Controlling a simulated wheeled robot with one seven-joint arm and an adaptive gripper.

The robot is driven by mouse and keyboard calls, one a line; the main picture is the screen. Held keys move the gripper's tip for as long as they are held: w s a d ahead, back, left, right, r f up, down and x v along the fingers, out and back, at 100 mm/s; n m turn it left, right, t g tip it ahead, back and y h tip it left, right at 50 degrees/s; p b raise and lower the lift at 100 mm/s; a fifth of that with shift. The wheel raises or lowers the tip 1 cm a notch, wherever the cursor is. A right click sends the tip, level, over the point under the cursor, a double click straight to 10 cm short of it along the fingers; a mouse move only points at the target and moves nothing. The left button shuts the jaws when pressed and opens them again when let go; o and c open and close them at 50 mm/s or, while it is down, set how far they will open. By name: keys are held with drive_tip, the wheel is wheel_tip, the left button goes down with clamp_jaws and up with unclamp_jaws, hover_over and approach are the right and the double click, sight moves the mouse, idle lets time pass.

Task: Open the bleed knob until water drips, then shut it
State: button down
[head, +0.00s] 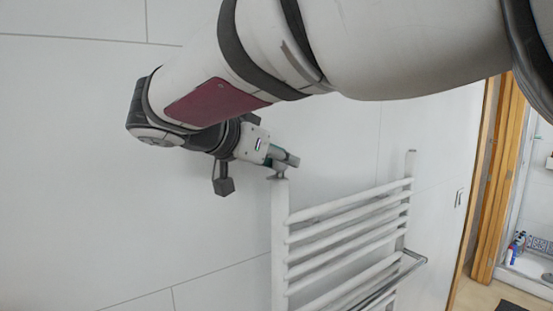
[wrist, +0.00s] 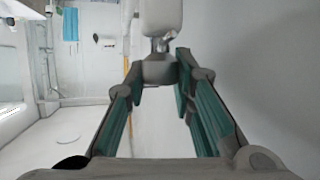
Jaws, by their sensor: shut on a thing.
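The bleed knob (head: 277,174) is a small grey piece on top of the left post of a white towel radiator (head: 280,240). In the wrist view the knob (wrist: 158,72) is a grey block between my fingertips, with the white post (wrist: 160,18) beyond it. My gripper (head: 288,158) reaches in from the left above the post, its fingers level with the knob. It is shut on the knob, and the fingers partly hide it in the head view. I see no water on the post; the knob's turn angle cannot be told.
A white tiled wall (head: 70,150) stands behind the radiator. A chrome rail (head: 414,257) juts from the radiator's right side. A wooden door frame (head: 502,170) and a shower area with bottles (head: 515,248) are at the right.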

drive_tip(key=shift+n+t, duration=0.3)
drive_tip(key=n+y+b, duration=0.1)
drive_tip(key=n+t+y+b, duration=0.1)
drive_tip(key=y+b, duration=0.1)
drive_tip(key=shift+w+d+f+n+t, duration=0.1)
drive_tip(key=shift+w+f+n+t, duration=0.05)
drive_tip(key=shift+n+t, duration=0.15)
drive_tip(key=n+t+y+b, duration=0.1)
drive_tip(key=n+y+b, duration=0.2)
drive_tip(key=y+b, duration=0.1)
drive_tip(key=shift+n, duration=0.3)
drive_tip(key=n+y+b, duration=0.1)
drive_tip(key=n+y, duration=0.1)
drive_tip(key=y, duration=0.1)
drive_tip(key=shift+n+b, duration=0.3)
drive_tip(key=shift+n+y, duration=1.2)
drive_tip(key=shift+y, duration=0.3)
drive_tip(key=shift+a+n+g+y, duration=0.2)
drive_tip(key=shift+n+g+y, duration=0.1)
drive_tip(key=shift+g, duration=0.1)
drive_tip(key=c, duration=1.3)
unclamp_jaws()
drive_tip(key=shift+c, duration=0.2)
